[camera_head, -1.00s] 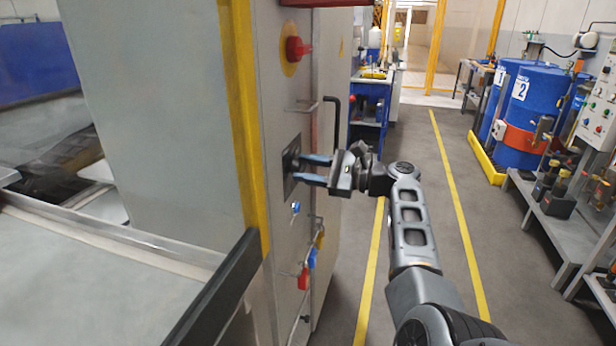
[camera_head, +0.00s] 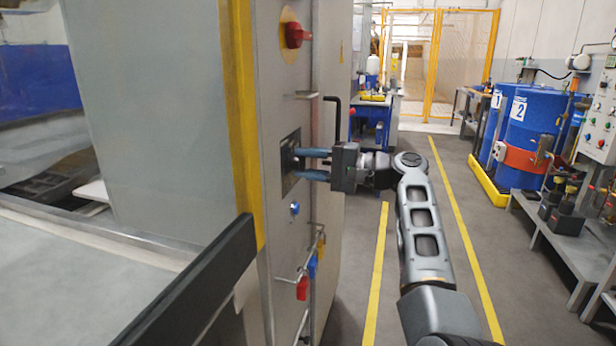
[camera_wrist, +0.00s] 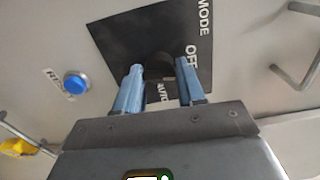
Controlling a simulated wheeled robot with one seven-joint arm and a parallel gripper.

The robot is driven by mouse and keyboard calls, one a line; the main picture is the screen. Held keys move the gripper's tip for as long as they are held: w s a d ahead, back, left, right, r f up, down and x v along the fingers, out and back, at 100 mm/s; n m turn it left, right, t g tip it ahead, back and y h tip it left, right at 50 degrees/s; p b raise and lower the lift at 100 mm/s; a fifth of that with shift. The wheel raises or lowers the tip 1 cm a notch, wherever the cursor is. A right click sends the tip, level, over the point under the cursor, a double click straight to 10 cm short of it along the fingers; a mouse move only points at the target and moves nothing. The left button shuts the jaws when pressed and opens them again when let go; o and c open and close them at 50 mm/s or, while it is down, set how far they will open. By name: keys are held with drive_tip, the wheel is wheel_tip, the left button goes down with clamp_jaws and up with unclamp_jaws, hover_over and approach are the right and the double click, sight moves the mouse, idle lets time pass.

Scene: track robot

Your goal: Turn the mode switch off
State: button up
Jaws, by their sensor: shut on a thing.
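The mode switch has a black square plate (camera_wrist: 115,38) with white lettering "MODE", "OFF" and "AUTO" in the wrist view. The plate also shows on the cabinet side in the head view (camera_head: 289,178). The dark knob (camera_wrist: 157,68) sits at the plate's middle, partly hidden by my fingers, so its pointing direction cannot be told. My gripper (camera_head: 296,164) has its two blue fingers at the plate, one on either side of the knob, shut on it. In the wrist view the fingertips (camera_wrist: 160,72) stand apart with the knob between them.
A blue push button (camera_wrist: 75,84) is beside the plate. Red and blue padlocks (camera_head: 303,288) hang below. The aisle floor (camera_head: 415,225) is clear.

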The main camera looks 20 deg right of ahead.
drive_tip(key=shift+f+n+b, duration=0.2)
drive_tip(key=shift+n+b, duration=0.75)
drive_tip(key=shift+n, duration=0.25)
drive_tip(key=o, duration=1)
drive_tip(key=shift+r, duration=0.15)
drive_tip(key=shift+c, duration=0.2)
drive_tip(key=v, duration=0.8)
